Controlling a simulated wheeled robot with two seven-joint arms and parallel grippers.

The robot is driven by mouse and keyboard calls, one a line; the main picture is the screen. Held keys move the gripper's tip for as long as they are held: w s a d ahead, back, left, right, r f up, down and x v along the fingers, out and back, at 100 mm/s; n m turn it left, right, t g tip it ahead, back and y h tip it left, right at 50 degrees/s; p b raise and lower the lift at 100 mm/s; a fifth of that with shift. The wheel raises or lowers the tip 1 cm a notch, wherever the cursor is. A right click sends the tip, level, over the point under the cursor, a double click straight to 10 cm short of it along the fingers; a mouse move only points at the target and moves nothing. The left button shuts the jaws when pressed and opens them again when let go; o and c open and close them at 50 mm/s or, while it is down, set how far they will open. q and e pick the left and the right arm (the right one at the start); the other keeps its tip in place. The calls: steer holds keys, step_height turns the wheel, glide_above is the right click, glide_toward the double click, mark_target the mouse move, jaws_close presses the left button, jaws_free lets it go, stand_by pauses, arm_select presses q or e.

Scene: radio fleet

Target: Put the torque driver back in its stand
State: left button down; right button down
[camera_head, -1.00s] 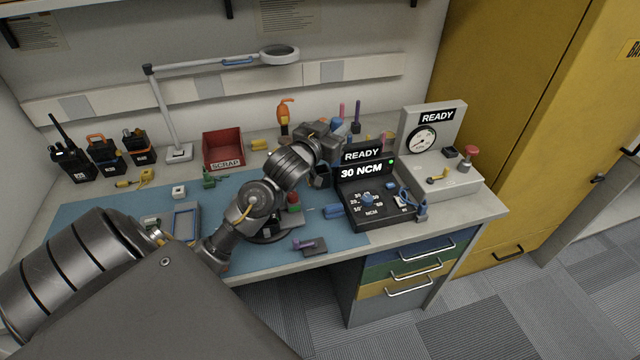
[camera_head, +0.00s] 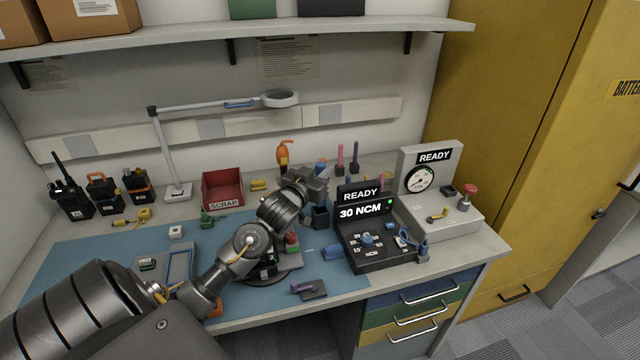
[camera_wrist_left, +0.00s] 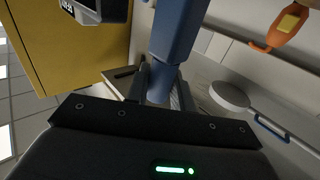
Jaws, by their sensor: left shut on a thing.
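The torque driver, with a blue body (camera_wrist_left: 178,35), is in my left gripper (camera_wrist_left: 162,92), which is shut on it. In the head view, a blue part of the driver (camera_head: 321,165) shows just above the left gripper (camera_head: 318,183). The gripper hides the rest. A dark open-topped holder (camera_head: 319,217), which looks like the stand, is on the bench just below the gripper in the picture. The height of the driver above it cannot be told. My right gripper is in neither view.
The torque tester (camera_head: 372,250) reading 30 NCM is right of the holder. The gauge unit (camera_head: 440,215) stands beyond it. An orange tool (camera_head: 283,150), pink driver (camera_head: 340,158) and purple driver (camera_head: 355,156) stand behind. A red scrap bin (camera_head: 222,204) and lamp (camera_head: 178,193) are left.

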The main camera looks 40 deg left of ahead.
arm_select(q)
steer(key=shift+f, duration=1.8)
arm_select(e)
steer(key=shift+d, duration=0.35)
arm_select(q)
steer(key=shift+f, duration=0.15)
steer(key=c, duration=1.2)
jaws_free()
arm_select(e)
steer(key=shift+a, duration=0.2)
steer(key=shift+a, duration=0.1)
arm_select(q)
steer(key=s+d+b, duration=0.1)
steer(key=s+d, duration=0.1)
steer(key=s, duration=1)
steer(key=shift+b, duration=0.3)
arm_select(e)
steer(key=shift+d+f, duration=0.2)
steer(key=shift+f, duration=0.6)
